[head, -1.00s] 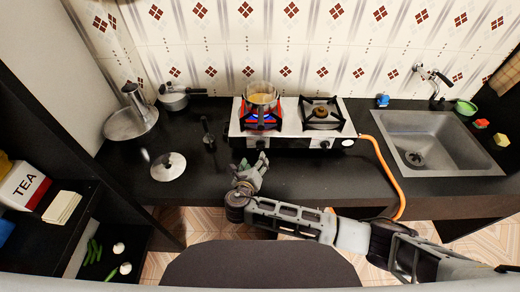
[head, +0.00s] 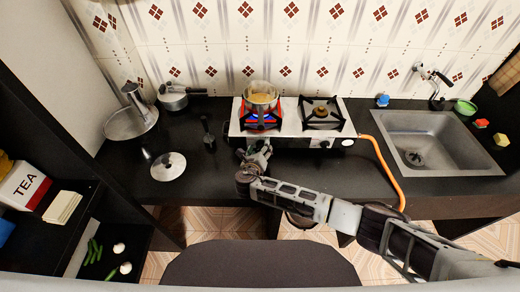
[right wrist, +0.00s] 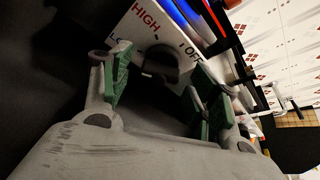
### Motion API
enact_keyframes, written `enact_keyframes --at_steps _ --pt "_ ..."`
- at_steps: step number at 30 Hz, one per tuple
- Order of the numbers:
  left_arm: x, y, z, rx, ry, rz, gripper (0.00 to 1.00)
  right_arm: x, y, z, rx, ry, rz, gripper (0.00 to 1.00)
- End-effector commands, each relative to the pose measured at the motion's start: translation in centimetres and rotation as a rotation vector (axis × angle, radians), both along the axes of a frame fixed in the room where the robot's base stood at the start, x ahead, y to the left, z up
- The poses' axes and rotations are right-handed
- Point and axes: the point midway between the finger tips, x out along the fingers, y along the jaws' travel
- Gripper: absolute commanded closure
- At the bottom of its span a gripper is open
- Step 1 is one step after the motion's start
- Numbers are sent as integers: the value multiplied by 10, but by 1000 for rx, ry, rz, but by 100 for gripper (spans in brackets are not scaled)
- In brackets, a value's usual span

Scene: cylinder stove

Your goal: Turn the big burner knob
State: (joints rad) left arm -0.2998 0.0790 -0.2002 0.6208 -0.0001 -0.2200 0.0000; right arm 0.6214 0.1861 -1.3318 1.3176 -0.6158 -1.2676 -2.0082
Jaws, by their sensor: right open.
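The stove (head: 290,118) is a silver two-burner unit on the black counter. My right gripper (head: 256,151) is at its front edge, below the left burner. In the right wrist view the dark burner knob (right wrist: 160,66) sits on the pale front panel, beside the printed words HIGH and OFF. My open right gripper (right wrist: 160,88) has its green-padded fingers on either side of the knob's front, and the space between them looks empty. I cannot tell whether a finger touches the knob. In the head view this knob is hidden by the gripper. My left gripper is not in view.
The right burner (head: 321,112) is bare. An orange hose (head: 386,165) runs down at the stove's right. A lid (head: 168,166) and a dark utensil (head: 208,133) lie left on the counter.

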Motion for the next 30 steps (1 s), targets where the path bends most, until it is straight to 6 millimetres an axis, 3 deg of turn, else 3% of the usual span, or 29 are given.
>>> enact_keyframes --at_steps 14,25,30 --pt "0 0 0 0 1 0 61 7 -1 -2 0 -1 1 39" --pt "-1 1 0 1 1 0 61 6 -1 -2 0 -1 1 84" --pt "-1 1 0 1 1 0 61 6 -1 -2 4 0 0 85"
